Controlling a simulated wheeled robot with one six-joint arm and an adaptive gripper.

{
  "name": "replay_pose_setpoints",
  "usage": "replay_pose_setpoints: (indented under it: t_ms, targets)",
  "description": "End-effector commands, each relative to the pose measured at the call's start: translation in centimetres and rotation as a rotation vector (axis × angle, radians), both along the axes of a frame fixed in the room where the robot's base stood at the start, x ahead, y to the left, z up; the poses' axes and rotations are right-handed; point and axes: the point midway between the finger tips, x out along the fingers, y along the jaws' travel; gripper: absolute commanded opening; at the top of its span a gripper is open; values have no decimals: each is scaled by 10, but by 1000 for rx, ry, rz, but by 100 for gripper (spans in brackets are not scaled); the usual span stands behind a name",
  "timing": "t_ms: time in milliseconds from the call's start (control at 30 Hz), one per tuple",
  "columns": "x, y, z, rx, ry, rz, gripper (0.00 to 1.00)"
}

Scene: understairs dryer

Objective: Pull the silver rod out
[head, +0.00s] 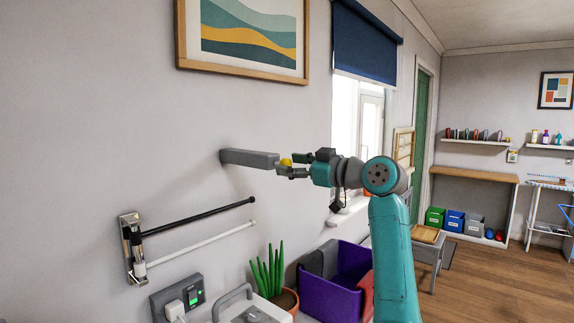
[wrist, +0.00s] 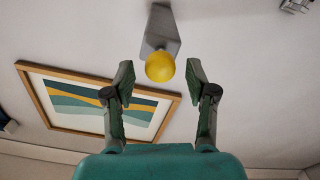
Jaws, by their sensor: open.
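A grey bar (head: 248,158) sticks out from the wall in the head view, with a yellow ball (head: 285,162) at its near end. In the wrist view the bar (wrist: 161,30) runs away behind the ball (wrist: 160,67). My gripper (head: 290,165) is open around the ball's end of the bar. In the wrist view its fingertips (wrist: 160,72) stand left and right of the ball with a gap on each side. Lower on the wall, a bracket (head: 131,250) carries a black rod (head: 200,217) above a pale, whitish-silver rod (head: 203,244). Both stick out to the right, apart from my gripper.
A wall socket with a plug (head: 178,302), a potted plant (head: 284,298) and a purple bin (head: 334,290) are below. A framed picture (head: 246,69) hangs above the bar. A window with a blue blind (head: 366,40) is behind my arm.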

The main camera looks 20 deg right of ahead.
Motion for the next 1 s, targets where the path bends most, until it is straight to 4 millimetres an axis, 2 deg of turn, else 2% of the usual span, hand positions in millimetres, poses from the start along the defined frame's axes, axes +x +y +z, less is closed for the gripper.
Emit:
replay_pose_setpoints:
  t_ms: [200, 500, 567, 733, 1000]
  targets:
    - [13, 10, 0, 1, 1, 1, 57]
    - [15, 11, 0, 1, 1, 0, 57]
    - [15, 11, 0, 1, 1, 0, 44]
    - [15, 11, 0, 1, 1, 0, 2]
    - [13, 9, 0, 0, 0, -1, 0]
